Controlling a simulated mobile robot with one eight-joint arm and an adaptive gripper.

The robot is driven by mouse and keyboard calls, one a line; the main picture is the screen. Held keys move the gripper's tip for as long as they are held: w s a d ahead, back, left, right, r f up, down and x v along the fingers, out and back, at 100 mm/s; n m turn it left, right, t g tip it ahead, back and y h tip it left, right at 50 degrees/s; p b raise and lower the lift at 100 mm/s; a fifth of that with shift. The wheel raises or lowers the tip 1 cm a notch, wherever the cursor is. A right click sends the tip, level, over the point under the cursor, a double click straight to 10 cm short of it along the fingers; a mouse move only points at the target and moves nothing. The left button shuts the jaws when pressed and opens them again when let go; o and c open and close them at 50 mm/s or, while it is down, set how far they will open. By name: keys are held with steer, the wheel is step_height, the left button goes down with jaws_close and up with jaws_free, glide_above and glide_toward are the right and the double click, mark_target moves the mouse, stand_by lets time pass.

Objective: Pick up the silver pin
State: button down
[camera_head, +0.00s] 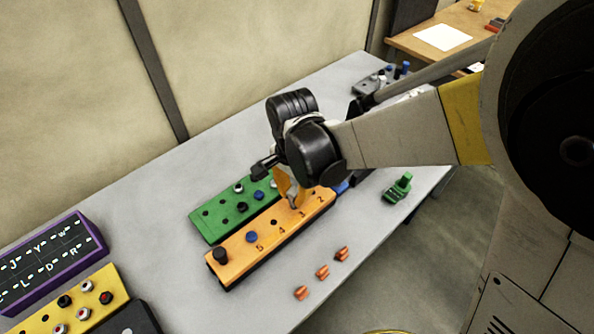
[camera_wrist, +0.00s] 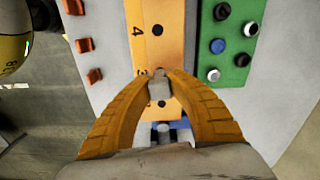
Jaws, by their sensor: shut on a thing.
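My gripper (camera_wrist: 160,80) is shut on the silver pin (camera_wrist: 160,88), which shows as a small grey piece between the two orange fingertips in the wrist view. The pin is over the orange numbered board (camera_wrist: 157,52), near the number 3. I cannot tell whether its lower end is in a hole or clear of the board. In the head view my gripper (camera_head: 290,196) reaches down to the orange board (camera_head: 235,262), and the pin is hard to make out there.
A green board (camera_head: 213,225) with several pins lies beside the orange board. Several small orange pieces (camera_head: 322,272) and a green part (camera_head: 398,188) lie on the grey table. A purple-framed letter board (camera_head: 45,262) and a yellow board (camera_head: 93,295) are at the left.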

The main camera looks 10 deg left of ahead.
mark_target(297, 194)
steer(key=r, duration=0.2)
steer(key=r+p, duration=0.1)
steer(key=shift+s+d+r, duration=0.1)
steer(key=shift+s+d, duration=0.3)
steer(key=s+d+r+p, duration=0.3)
steer(key=s+d+r, duration=0.3)
steer(key=s+d, duration=0.1)
steer(key=shift+d, duration=0.5)
